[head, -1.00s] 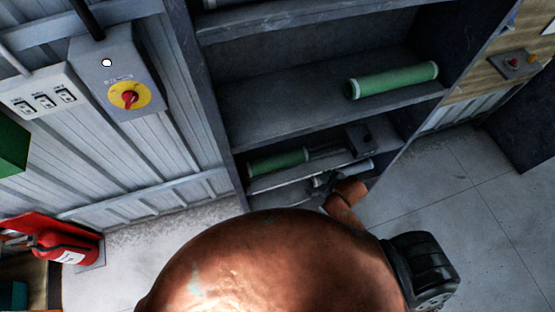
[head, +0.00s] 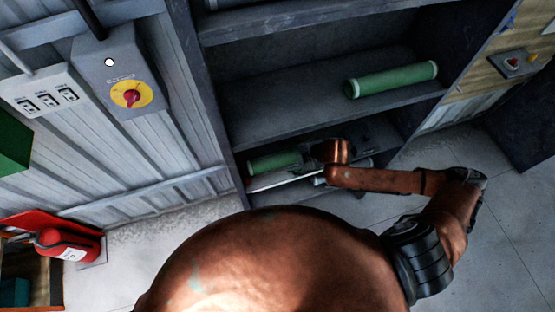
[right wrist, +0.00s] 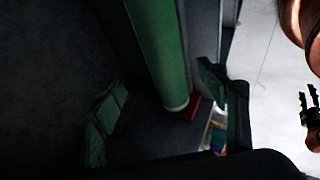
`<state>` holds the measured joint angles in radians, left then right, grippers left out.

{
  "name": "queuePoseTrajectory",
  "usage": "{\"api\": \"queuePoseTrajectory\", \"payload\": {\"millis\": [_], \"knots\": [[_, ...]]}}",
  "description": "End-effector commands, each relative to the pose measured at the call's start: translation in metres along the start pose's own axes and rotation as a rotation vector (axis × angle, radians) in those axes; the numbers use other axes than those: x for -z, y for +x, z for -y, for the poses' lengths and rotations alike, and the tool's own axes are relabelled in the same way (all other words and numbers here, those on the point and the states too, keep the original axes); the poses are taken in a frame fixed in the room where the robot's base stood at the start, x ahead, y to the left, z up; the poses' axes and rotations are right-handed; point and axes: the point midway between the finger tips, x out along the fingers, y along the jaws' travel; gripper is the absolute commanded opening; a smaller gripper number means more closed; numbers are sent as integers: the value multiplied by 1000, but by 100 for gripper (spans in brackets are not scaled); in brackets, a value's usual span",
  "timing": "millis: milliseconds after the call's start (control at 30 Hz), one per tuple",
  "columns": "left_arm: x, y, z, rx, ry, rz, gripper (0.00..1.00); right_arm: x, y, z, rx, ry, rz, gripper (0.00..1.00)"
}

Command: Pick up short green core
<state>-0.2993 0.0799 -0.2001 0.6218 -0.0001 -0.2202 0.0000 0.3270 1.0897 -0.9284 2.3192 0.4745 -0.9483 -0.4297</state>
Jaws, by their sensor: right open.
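The short green core (head: 272,163) lies on the lower shelf at the left, its right part hidden by my right gripper (head: 308,158). In the right wrist view a green core (right wrist: 158,45) runs down from the top edge, its pale-rimmed end between the two spread fingers of the right gripper (right wrist: 165,115). The fingers look apart from the core, and the gripper is empty. A longer green core (head: 392,80) with pale ends lies on the shelf above. A dark forked part at the right edge of the wrist view may be my left gripper (right wrist: 311,105); its opening is unclear.
The lower shelf edge (head: 285,182) runs just below the gripper, with a pale roll (head: 325,181) beneath. The upper shelf (head: 280,110) is bare left of its core. A fire extinguisher (head: 65,245) stands at lower left. Open floor (head: 500,225) lies at right.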

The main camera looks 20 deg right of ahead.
Motion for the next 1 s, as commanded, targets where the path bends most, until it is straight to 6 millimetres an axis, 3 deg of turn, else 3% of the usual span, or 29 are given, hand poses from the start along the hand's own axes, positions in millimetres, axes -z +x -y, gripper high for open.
{"api": "queuePoseTrajectory", "payload": {"millis": [533,867,1000], "knots": [[-1,3,0,0,0,1,38,2,67,8,0,1,-1,66],[-2,3,0,0,0,2,38,2,72,8,0,0,-1,66],[-2,3,0,0,0,3,38,2,72,8,0,1,-1,56]]}}
